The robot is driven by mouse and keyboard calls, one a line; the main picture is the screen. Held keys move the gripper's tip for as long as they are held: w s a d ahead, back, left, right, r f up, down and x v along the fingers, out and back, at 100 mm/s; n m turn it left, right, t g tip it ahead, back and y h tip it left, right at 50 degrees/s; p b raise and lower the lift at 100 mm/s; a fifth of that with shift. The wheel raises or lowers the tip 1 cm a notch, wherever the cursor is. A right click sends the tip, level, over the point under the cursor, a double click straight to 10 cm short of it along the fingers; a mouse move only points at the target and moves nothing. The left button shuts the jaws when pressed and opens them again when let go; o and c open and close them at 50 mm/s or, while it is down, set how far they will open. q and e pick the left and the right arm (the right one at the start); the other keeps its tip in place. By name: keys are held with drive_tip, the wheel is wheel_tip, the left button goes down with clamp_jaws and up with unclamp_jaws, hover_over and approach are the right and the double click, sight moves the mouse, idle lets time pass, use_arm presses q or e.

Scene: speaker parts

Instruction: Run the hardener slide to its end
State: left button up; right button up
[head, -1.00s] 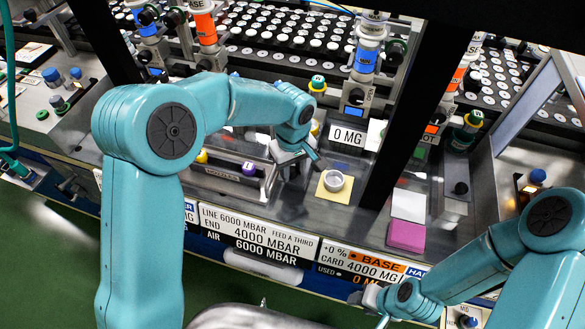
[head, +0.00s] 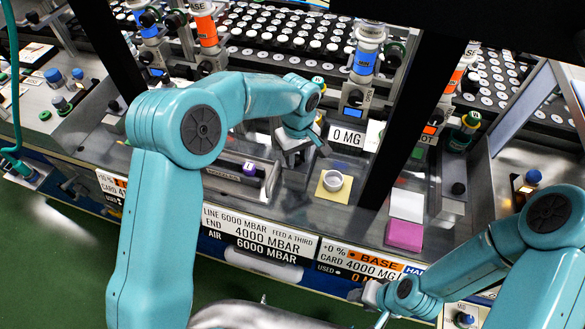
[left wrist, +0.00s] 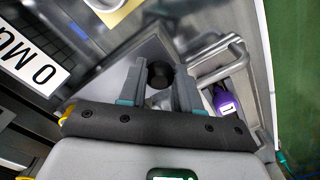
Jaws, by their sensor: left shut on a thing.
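My left gripper (head: 293,156) is low over the bench, just left of a small white cup (head: 334,180) on a yellow square. In the left wrist view its two fingers (left wrist: 160,80) stand on either side of a round black knob (left wrist: 160,72), shut on it. In the head view the gripper hides that knob. Whether the knob belongs to the hardener slide cannot be told.
A 0 MG sign (head: 346,137) stands behind the cup. Pressure and base signs (head: 260,236) line the bench front. Trays of small round parts fill the back.

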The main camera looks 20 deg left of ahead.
use_arm(q)
drive_tip(key=shift+w+d+r+p, duration=0.1)
drive_tip(key=shift+w+p, duration=0.7)
drive_tip(key=shift+w, duration=1)
drive_tip(key=o, duration=1.1)
drive_tip(key=shift+o, duration=0.2)
wheel_tip(320, 180, up, 16)
drive_tip(key=b, duration=0.1)
drive_tip(key=shift+r, duration=0.15)
drive_tip(key=shift+s, duration=0.1)
